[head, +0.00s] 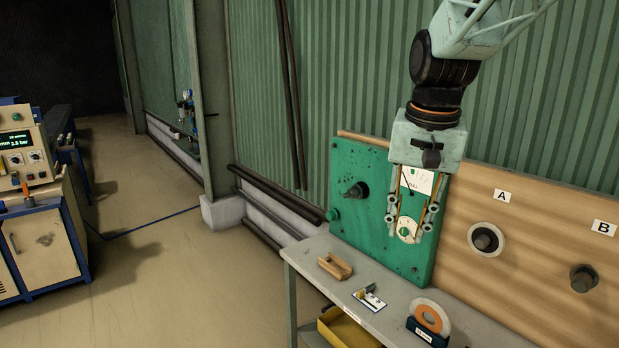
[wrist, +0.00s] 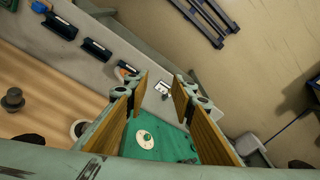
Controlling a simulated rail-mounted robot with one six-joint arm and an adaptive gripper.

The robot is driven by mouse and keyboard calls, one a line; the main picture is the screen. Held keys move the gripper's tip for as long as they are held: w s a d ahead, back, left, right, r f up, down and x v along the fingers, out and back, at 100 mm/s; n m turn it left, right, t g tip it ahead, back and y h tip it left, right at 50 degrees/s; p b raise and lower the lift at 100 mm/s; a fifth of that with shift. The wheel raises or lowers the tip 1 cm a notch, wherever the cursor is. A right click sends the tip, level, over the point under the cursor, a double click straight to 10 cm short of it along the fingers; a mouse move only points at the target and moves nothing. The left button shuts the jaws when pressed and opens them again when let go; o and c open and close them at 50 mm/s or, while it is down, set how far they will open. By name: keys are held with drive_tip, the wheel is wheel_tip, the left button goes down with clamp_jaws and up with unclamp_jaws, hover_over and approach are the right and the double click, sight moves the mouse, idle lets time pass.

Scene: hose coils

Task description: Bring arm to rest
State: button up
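My gripper (head: 408,222) hangs with its fingers pointing down, in front of the green panel (head: 356,225) and above the grey bench (head: 316,254). In the wrist view my gripper (wrist: 160,82) shows two fingers with tan inner pads, spread well apart with nothing between them. A small white card stand (wrist: 164,88) on the bench shows in the gap, well beyond the fingertips. My gripper hides part of the panel's gauge and dial in the head view.
A wooden block (head: 335,266), the card stand (head: 369,299) and an orange-and-white ring (head: 432,317) in a dark holder stand on the bench. A yellow tray (head: 345,331) is below. A wooden board (head: 540,238) carries pegs labelled A and B. Floor at left is open.

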drive_tip(key=s+f+n+t+b, duration=0.1)
drive_tip(key=s+n, duration=0.1)
drive_tip(key=s, duration=1.5)
drive_tip(key=s+f+n+b, duration=0.1)
drive_tip(key=s+n+b, duration=0.1)
drive_tip(key=s, duration=1.4)
drive_tip(key=shift+s+d+f+t, duration=0.2)
drive_tip(key=shift+s+f+t, duration=0.15)
drive_tip(key=shift+f+t, duration=0.05)
drive_tip(key=shift+w+r, duration=0.1)
idle(0.9)
